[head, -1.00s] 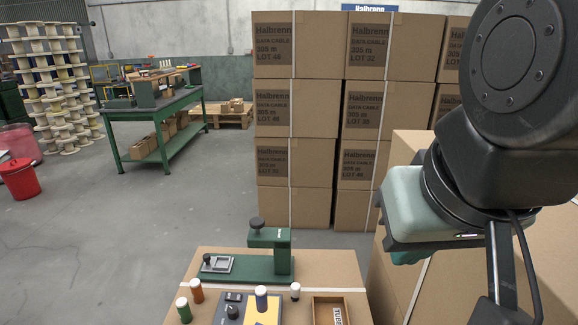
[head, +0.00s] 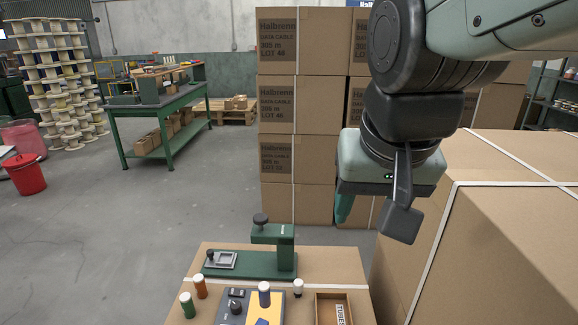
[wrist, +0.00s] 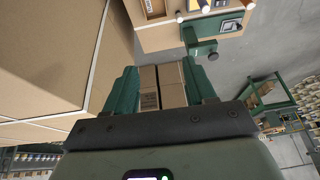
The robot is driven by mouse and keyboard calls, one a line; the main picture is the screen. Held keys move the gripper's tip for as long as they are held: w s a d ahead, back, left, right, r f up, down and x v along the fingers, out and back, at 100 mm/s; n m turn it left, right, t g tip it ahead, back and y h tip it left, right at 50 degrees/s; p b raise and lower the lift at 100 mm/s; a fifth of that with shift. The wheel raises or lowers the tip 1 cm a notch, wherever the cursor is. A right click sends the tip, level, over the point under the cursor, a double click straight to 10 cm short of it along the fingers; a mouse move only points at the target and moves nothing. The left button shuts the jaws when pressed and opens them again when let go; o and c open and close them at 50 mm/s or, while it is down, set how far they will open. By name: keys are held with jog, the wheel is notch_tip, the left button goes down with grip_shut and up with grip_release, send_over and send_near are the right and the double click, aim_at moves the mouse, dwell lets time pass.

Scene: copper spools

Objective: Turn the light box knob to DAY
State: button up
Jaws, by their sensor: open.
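The light box (head: 230,320) is a grey-blue unit at the bottom edge of the head view, on a carton top. Its black knob (head: 236,307) stands on its top; the marking it points at is too small to read. A yellow panel (head: 266,314) lies at its right. My gripper (head: 345,208) hangs above and to the right of the carton, well apart from the light box. In the wrist view its two green fingers (wrist: 158,66) are spread with nothing held; distant cartons show between them. The knob cannot be made out in the wrist view.
A green press-like stand (head: 272,255) rises behind the light box. A wooden tray (head: 333,297) lies right. Large cartons (head: 500,240) crowd the right side.

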jog(key=w+a+f+g, duration=0.2)
jog(key=w+a+f, duration=0.45)
jog(key=w, duration=0.25)
jog(key=m+g, duration=0.2)
jog(key=g, duration=0.1)
send_over(236, 304)
notch_tip(236, 304, down, 23)
notch_tip(236, 304, down, 11)
jog(key=shift+r, duration=0.15)
jog(key=shift+c, duration=0.5)
grip_shut()
